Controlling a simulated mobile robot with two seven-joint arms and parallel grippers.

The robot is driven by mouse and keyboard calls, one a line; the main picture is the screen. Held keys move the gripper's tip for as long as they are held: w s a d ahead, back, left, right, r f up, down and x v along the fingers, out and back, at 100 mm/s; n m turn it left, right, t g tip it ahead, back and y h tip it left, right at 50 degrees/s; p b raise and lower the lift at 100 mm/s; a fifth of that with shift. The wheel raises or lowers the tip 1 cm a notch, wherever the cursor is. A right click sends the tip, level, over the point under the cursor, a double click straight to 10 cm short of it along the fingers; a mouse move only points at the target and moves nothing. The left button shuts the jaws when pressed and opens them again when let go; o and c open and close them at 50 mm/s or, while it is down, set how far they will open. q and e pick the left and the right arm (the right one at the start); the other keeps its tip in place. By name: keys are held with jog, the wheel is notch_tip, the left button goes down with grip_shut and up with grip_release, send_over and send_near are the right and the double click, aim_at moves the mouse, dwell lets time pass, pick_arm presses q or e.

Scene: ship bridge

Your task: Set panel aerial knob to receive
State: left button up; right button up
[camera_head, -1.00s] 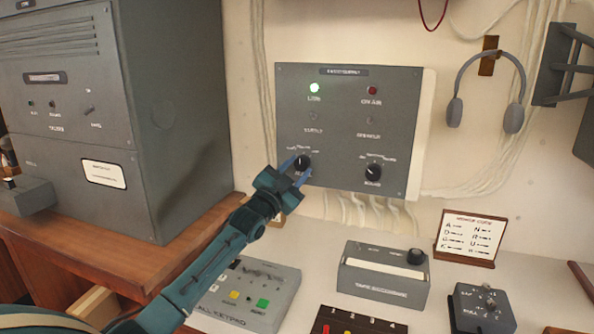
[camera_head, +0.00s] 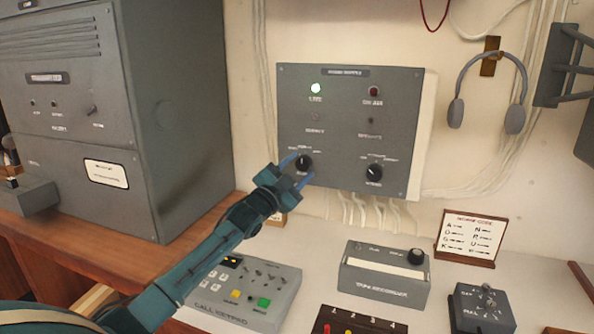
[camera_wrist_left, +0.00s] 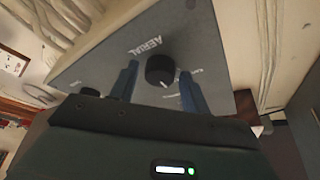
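The grey wall panel (camera_head: 345,130) has two black knobs low on its face. The left one is the aerial knob (camera_head: 303,162); its label AERIAL reads upside down in the wrist view, where the knob (camera_wrist_left: 160,70) sits between my fingers. Its white pointer mark points about straight up in the head view. My left gripper (camera_head: 298,170) is open, one blue finger on each side of the knob. In the wrist view a gap shows between the knob and each finger. The small position labels around the knob are too blurred to read. My right gripper is not in view.
A second knob (camera_head: 373,173) sits to the right on the panel. A call keypad (camera_head: 245,292) and tape recorder (camera_head: 385,275) stand on the desk below. A grey cabinet (camera_head: 180,110) stands left.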

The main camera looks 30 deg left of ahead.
pick_arm(q)
jog(key=shift+o, duration=0.9)
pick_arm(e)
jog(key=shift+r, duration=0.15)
pick_arm(q)
jog(key=b+v, duration=0.2)
jog(key=v, duration=1.1)
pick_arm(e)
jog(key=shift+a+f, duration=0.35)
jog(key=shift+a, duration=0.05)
pick_arm(q)
jog(key=shift+s, duration=0.1)
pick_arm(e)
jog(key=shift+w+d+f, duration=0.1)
